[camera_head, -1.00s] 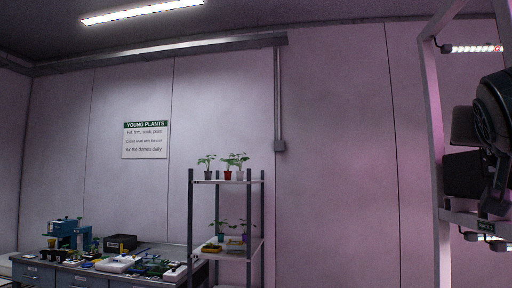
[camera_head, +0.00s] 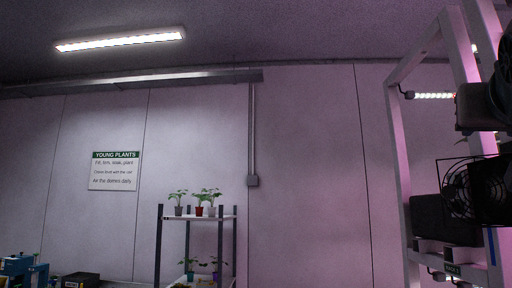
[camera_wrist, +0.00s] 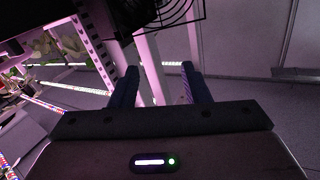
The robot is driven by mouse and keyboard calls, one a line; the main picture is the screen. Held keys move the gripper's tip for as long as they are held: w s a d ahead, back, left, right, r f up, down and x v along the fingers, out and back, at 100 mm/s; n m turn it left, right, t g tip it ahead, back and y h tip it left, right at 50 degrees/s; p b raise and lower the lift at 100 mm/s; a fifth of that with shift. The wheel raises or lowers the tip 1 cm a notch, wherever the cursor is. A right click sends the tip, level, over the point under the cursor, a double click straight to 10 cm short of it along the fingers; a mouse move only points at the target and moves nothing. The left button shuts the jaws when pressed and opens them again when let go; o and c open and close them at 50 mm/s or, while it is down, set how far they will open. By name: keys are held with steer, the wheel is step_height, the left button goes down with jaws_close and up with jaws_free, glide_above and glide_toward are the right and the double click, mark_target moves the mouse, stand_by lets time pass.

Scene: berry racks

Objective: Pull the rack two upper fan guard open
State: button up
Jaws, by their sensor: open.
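A black fan with a round wire guard (camera_head: 458,192) is on the rack at the right of the head view. A wire guard (camera_wrist: 178,14) also shows at the top of the wrist view, above and beyond my fingertips. I cannot tell how far open the guard stands, or confirm the rack's number. My gripper (camera_wrist: 160,68) is open and empty in the wrist view, its two dark fingers apart. Pale rack posts show beyond the gap between them. The guard is apart from the fingers in the picture. Dark shapes at the right edge of the head view hide part of the rack.
The rack's pale upright frame (camera_head: 399,170) rises at the right, with a dark box (camera_head: 440,220) beside the fan. A shelf unit (camera_head: 159,245) with potted plants stands further left. In the wrist view, plants and lit strips (camera_wrist: 75,90) lie left; open floor shows right.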

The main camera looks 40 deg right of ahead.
mark_target(481, 191)
steer(key=s+r, duration=0.1)
steer(key=s, duration=0.1)
steer(key=s+a+r+p, duration=0.1)
steer(key=s, duration=0.1)
steer(key=shift+r, duration=0.3)
steer(key=shift+c, duration=0.2)
